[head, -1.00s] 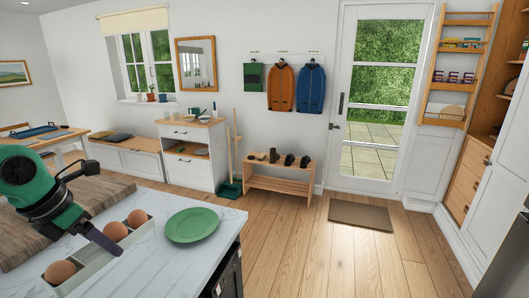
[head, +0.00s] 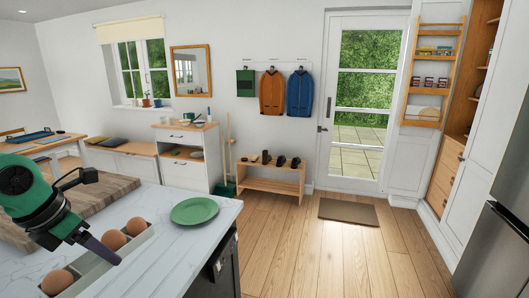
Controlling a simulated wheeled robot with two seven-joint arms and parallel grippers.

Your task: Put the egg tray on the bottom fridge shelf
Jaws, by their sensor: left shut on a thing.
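The egg tray (head: 92,274) is a long, pale, narrow tray at the lower left, on or just over the white marble counter. Brown eggs (head: 113,240) sit in it, three of them in view. My left gripper (head: 108,255), with a dark purple finger on a green and black arm, is shut on the tray's side. Its other finger is hard to make out. A grey steel fridge (head: 500,240) stands at the right edge, partly cut off. Its outer front shows, and no inside shelf is in view. My right gripper is not in view.
A green plate (head: 195,211) lies on the counter (head: 185,250) to the right of the tray. A wooden board (head: 75,205) lies behind my left gripper. The wooden floor (head: 305,250) is clear towards the doormat (head: 348,212). A shoe bench (head: 272,178) stands by the wall.

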